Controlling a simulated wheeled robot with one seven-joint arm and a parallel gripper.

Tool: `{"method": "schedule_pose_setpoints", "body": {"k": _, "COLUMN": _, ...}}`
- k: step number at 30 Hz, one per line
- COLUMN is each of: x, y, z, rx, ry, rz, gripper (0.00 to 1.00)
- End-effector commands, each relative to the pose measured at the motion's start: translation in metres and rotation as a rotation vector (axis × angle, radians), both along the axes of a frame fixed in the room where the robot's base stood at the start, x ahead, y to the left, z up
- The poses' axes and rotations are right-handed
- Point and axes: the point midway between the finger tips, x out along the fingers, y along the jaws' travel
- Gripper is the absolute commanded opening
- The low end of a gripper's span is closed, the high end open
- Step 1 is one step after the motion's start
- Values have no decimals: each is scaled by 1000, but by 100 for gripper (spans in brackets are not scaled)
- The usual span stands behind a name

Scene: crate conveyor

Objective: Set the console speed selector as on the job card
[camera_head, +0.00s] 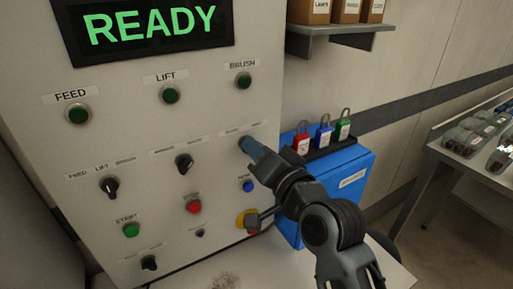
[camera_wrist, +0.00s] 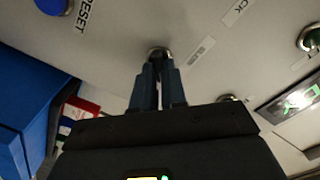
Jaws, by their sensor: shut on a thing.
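My gripper (camera_head: 249,145) reaches the right side of the console (camera_head: 140,160), below the BRUSH lamp. Its blue fingers are shut on a small round-based knob, which the fingers hide in the head view. In the wrist view the fingers (camera_wrist: 159,75) close on this knob (camera_wrist: 158,52), whose metal collar shows at the panel. Its pointer direction is hidden, and the small label beside it is too blurred to read. A black selector (camera_head: 184,163) stands in the middle and another (camera_head: 109,187) at left, under FEED and LIFT marks. No job card is readable.
The display (camera_head: 150,25) reads READY. A red button (camera_head: 193,207), a blue button (camera_head: 248,185) and a yellow-based control (camera_head: 245,220) sit near my arm. A blue box (camera_head: 345,190) with red, blue and green padlocks stands close at right. A shelf (camera_head: 340,30) hangs above.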

Motion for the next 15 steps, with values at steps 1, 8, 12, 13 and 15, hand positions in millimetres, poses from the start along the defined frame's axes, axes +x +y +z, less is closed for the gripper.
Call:
{"method": "schedule_pose_setpoints", "body": {"k": 1, "x": 0, "y": 0, "z": -2, "rx": -1, "ry": 2, "rz": -1, "gripper": 0}}
{"method": "schedule_pose_setpoints", "body": {"k": 8, "x": 0, "y": 0, "z": -1, "rx": -2, "ry": 2, "rz": 0, "gripper": 14}}
{"method": "schedule_pose_setpoints", "body": {"k": 12, "x": 0, "y": 0, "z": -1, "rx": -2, "ry": 1, "rz": 0, "gripper": 28}}
{"method": "schedule_pose_setpoints", "body": {"k": 13, "x": 0, "y": 0, "z": -1, "rx": -2, "ry": 1, "rz": 0, "gripper": 31}}
{"method": "schedule_pose_setpoints", "body": {"k": 15, "x": 0, "y": 0, "z": -1, "rx": -2, "ry": 1, "rz": 0, "gripper": 37}}
